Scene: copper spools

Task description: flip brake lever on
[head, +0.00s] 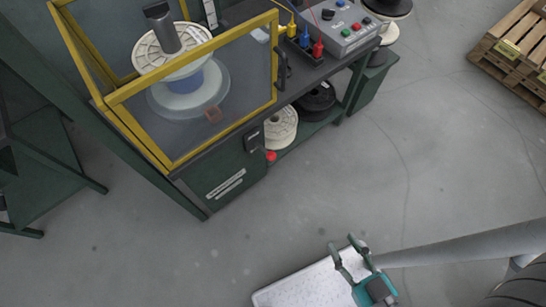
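A green workbench (235,178) with a yellow-framed guard (190,66) stands at the upper left. A small red knob (270,156) sits low at the right corner of its front panel, below a dark fitting (253,138). It may be the brake lever's end; its shaft and its setting cannot be made out. My gripper (343,242) is at the lower middle, well apart from the bench. Its two fingers stand apart, pointing up in the picture, with nothing seen between them.
Inside the guard is a white spool (172,50). A control box (338,24) and coloured leads lie on the bench top. More spools (280,128) sit on the lower shelf. A pale speckled slab (305,288) lies beneath my gripper. A pallet (515,48) is at upper right; floor between is clear.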

